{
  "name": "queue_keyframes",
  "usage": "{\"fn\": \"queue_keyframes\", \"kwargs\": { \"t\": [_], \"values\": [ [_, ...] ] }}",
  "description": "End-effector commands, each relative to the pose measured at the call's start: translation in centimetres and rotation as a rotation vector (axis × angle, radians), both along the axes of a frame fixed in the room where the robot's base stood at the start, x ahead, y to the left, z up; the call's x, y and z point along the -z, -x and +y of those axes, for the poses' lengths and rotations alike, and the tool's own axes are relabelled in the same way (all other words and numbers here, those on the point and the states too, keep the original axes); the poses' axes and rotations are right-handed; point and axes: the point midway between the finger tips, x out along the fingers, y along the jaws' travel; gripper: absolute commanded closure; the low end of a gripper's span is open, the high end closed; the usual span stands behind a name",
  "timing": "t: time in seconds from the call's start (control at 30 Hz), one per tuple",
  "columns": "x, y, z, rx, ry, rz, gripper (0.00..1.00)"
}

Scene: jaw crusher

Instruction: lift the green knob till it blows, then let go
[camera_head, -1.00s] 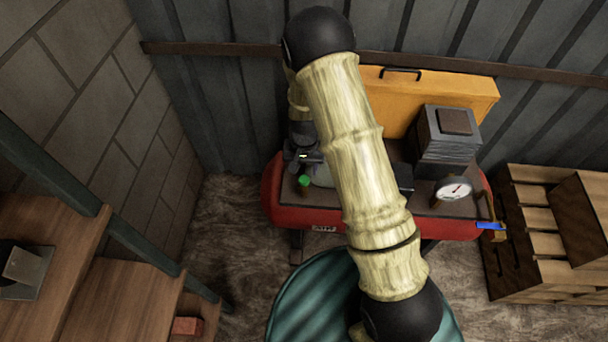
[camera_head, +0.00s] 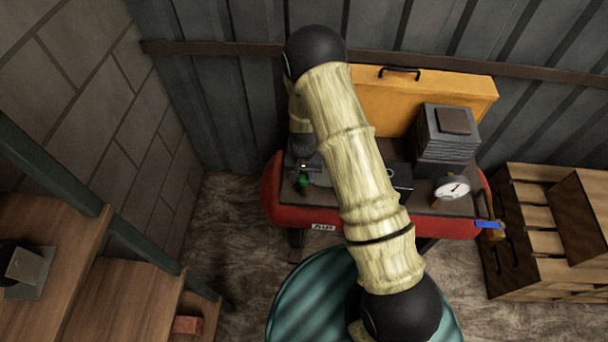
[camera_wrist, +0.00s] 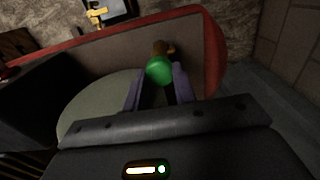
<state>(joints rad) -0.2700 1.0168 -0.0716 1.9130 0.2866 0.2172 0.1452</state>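The green knob (camera_head: 303,183) is a small round ball at the left end of the red air tank (camera_head: 318,225). In the wrist view the knob (camera_wrist: 159,70) shows on a brass-coloured fitting (camera_wrist: 163,48), between the tips of my two fingers. My gripper (camera_wrist: 158,76) is open around the knob, one finger on each side, with little room to spare. Contact with the knob is too close to judge. In the head view my gripper (camera_head: 303,170) points down just over the knob, its fingers hard to make out.
A pressure gauge (camera_head: 452,189), a grey finned block (camera_head: 449,134) and a yellow case (camera_head: 430,95) are at the right and back. Wooden crates (camera_head: 550,235) stand right, a green drum (camera_head: 315,300) in front. A block wall is on the left.

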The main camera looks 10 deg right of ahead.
Motion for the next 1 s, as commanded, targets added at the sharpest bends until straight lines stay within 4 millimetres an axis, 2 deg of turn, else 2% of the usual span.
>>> {"fn": "queue_keyframes", "kwargs": {
  "t": [0.23,0.47,0.5,0.6,1.0],
  "values": [
    [-1.3,0.3,0.0,-0.002,0.002,0.007,1.0],
    [-1.2,0.4,0.0,-0.002,0.002,0.011,1.0],
    [-1.2,0.4,0.0,-0.002,0.001,0.01,0.68],
    [-1.2,0.3,0.0,-0.001,0.001,0.009,0.51],
    [-1.7,0.1,0.0,0.0,0.001,0.003,0.51]
  ]
}}
